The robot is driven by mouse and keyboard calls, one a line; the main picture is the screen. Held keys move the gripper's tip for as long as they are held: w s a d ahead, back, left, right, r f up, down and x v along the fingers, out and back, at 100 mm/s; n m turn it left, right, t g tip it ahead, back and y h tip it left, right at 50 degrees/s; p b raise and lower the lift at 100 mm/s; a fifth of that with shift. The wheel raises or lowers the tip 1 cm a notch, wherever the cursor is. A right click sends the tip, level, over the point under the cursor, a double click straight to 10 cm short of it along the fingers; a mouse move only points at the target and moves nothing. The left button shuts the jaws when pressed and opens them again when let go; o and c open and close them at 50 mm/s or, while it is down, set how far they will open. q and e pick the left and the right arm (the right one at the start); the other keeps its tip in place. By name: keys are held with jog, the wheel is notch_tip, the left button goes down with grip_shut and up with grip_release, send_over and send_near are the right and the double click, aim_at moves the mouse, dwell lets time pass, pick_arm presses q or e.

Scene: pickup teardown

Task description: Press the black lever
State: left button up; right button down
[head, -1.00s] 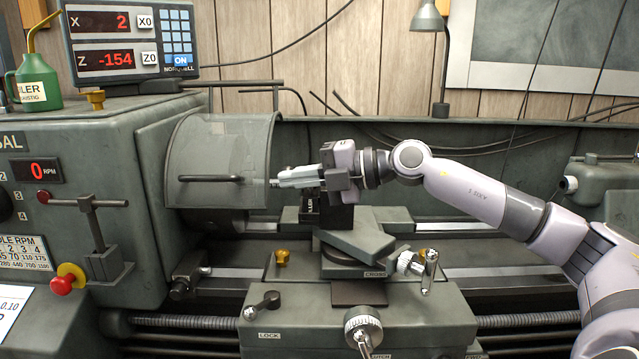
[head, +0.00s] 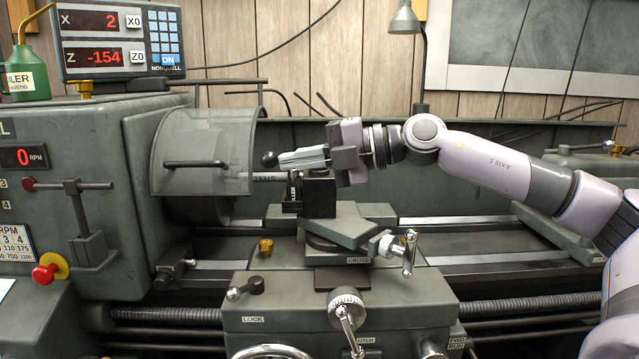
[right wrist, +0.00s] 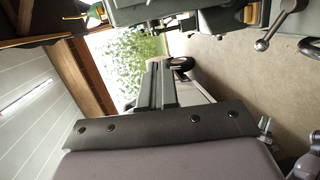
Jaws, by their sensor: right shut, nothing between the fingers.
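A black ball-ended lever (head: 269,159) shows at the tool post, just left of my right gripper's tips in the head view. Its shaft is mostly hidden behind the gripper. The black tool post (head: 318,194) stands on the cross slide below. My right gripper (head: 281,160) is shut and empty, pointing left, above the tool post. Its tips look close to the ball; I cannot tell whether they touch. In the right wrist view the shut fingers (right wrist: 157,85) show in the middle, and the tool post lever cannot be made out. My left gripper is out of view.
The clear chuck guard (head: 207,150) stands close to the left of the gripper. The lathe bed (head: 470,225) is open to the right. A green oil can (head: 25,80) stands at far left.

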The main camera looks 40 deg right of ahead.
jog(key=s+a+r+b, duration=0.1)
jog(key=s+b, duration=0.5)
jog(key=shift+a, duration=0.25)
jog(key=shift+s, duration=0.1)
dwell(0.7)
